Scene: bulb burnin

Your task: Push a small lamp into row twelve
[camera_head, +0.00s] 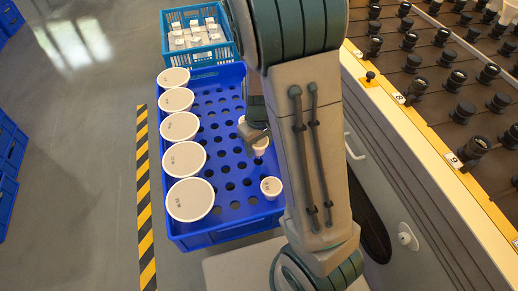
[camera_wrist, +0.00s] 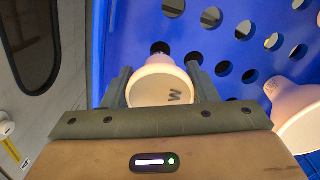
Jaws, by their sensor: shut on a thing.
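A small white lamp (camera_wrist: 160,82) with a dark mark on its face sits between the two fingers of my gripper (camera_wrist: 158,88) in the wrist view, and my gripper is shut on it. In the head view, my gripper (camera_head: 254,128) is over the right part of the blue crate (camera_head: 222,236), with a small lamp (camera_head: 260,147) at its fingers, partly hidden by my arm. Another small lamp (camera_head: 271,187) stands in the crate nearer the front; a lamp also shows at the right of the wrist view (camera_wrist: 300,118). The rack (camera_head: 436,112) at right has rows of dark sockets; labels 8 and 9 show. No row twelve label is visible.
Several large round white lamps (camera_head: 190,199) line the crate's left side. A lighter blue basket (camera_head: 200,58) with small white items stands behind it. The rack's grey cabinet (camera_head: 400,170) has a handle and knob. Yellow-black floor tape (camera_head: 145,200) runs left of the crate.

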